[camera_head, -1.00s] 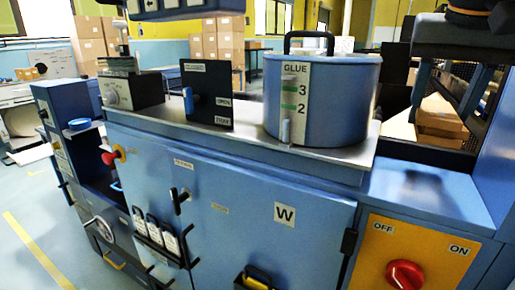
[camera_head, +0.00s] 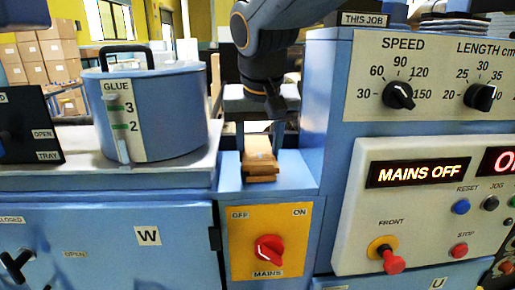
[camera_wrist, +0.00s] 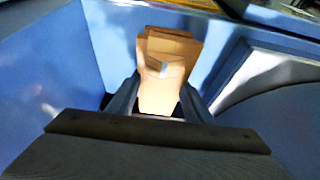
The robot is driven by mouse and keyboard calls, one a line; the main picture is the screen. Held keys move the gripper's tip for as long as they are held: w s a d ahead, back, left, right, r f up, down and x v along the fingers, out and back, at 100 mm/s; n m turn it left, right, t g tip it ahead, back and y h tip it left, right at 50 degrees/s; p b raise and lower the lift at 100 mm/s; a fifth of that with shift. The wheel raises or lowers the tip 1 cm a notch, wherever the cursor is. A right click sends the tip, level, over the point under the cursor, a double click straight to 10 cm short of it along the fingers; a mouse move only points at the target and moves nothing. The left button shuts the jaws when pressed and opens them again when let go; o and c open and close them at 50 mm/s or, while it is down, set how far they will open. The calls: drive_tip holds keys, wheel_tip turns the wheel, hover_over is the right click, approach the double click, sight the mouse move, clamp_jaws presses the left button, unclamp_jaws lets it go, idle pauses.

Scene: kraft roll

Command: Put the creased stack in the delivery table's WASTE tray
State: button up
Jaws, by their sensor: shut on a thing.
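A small brown kraft stack (camera_head: 259,160) shows in the head view below my arm, over the blue ledge between the glue pot and the control cabinet. The wrist view shows the stack (camera_wrist: 165,85) with a pale patch on it, and its sheets look slightly uneven. My gripper (camera_wrist: 156,101) has a dark finger on each side of the stack's near end and is shut on it. I cannot tell whether the stack touches the ledge. The delivery table and its WASTE tray are not seen.
The blue glue pot (camera_head: 155,112) stands on the metal top at left. The control cabinet (camera_head: 420,170) rises close at right, its display reading MAINS OFF. A red mains switch (camera_head: 268,250) is on the yellow panel below the ledge.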

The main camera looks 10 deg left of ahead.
drive_tip(key=shift+f, duration=0.25)
drive_tip(key=shift+f, duration=0.15)
drive_tip(key=o, duration=1.1)
drive_tip(key=shift+o, duration=0.2)
